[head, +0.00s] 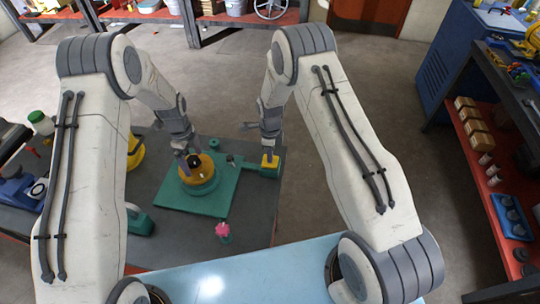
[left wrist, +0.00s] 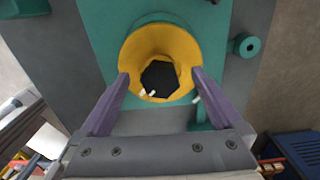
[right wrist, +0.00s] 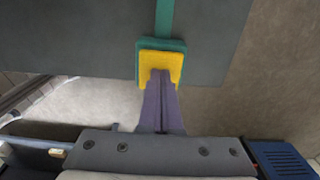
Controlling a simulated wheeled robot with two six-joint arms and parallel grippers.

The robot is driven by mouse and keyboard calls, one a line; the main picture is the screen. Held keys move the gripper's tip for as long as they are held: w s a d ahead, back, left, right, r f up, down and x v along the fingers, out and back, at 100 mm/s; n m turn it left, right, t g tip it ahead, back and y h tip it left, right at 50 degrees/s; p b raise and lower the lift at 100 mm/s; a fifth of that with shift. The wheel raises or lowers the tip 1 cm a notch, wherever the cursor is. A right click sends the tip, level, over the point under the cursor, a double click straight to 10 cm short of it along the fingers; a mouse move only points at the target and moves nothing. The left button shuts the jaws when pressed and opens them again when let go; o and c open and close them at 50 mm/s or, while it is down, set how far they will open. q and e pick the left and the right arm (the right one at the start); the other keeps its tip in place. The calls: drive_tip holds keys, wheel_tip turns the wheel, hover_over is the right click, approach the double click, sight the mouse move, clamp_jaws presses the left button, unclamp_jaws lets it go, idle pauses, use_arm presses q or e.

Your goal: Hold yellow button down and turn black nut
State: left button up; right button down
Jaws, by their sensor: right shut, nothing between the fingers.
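The black nut (head: 194,161) is a dark hexagon in the middle of a yellow-orange ring on a round green base; it also shows in the left wrist view (left wrist: 160,78). My left gripper (head: 189,160) is over the ring. In the left wrist view its fingers (left wrist: 161,73) are spread wide, one on each side of the nut, with gaps between. The yellow button (right wrist: 160,65) is a square on a green block at the plate's end. My right gripper (right wrist: 160,73) is shut and empty, its fingertips at the button; whether they press it down is unclear.
A green plate (head: 170,203) carries the ring and button on a dark grey table (head: 255,225). A red-shelved rack (head: 470,150) stands at the right.

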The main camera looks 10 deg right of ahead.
wheel_tip(320, 180, up, 8)
idle(1.0)
use_arm(q)
drive_tip(key=shift+r, duration=0.15)
use_arm(e)
drive_tip(key=shift+r, duration=0.1)
use_arm(q)
drive_tip(key=shift+r+p, duration=2.7)
drive_tip(key=shift+r, duration=1.25)
use_arm(e)
wheel_tip(320, 180, up, 5)
drive_tip(key=shift+r, duration=0.1)
use_arm(q)
drive_tip(key=shift+f, duration=0.1)
